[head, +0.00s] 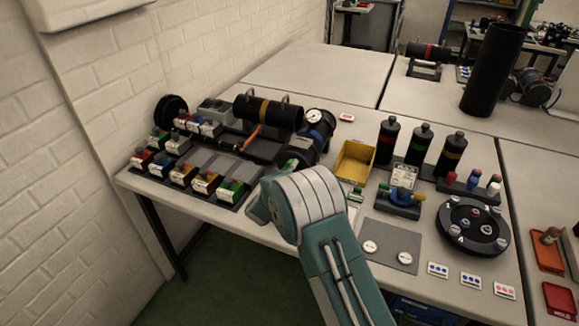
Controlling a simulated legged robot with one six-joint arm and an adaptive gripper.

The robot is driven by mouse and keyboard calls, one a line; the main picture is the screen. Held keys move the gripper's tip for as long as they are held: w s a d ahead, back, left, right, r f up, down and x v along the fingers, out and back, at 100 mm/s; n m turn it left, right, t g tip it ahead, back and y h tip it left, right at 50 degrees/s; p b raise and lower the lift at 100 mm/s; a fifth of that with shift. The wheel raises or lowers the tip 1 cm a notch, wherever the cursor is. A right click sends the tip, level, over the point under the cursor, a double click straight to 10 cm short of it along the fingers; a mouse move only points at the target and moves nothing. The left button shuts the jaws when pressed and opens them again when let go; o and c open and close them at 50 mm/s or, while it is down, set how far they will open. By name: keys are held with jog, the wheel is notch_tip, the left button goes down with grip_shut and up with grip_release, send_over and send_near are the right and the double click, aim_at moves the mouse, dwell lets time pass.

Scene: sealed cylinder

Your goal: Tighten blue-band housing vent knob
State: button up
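The blue-band housing (316,136) is a dark cylinder lying tilted near the middle of the table, with a blue band and a white-faced gauge (314,116) at its upper end. Its near end runs down behind my teal and white arm. A small dark and green piece (293,163) shows right at the arm's edge; I cannot tell if it belongs to the housing or to my gripper. The vent knob cannot be made out. My gripper's fingers are hidden or merged with the dark shapes by the housing, so contact cannot be told.
Small coloured boxes (207,181) line the left front edge. A yellow bin (355,162), banded bottles (419,145) and a round black turntable (473,226) stand right. The back table is mostly clear.

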jog(key=shift+o, duration=1.2)
jog(key=shift+f, duration=0.35)
jog(key=shift+a+r, duration=0.15)
jog(key=shift+r, duration=0.1)
jog(key=v, duration=1.2)
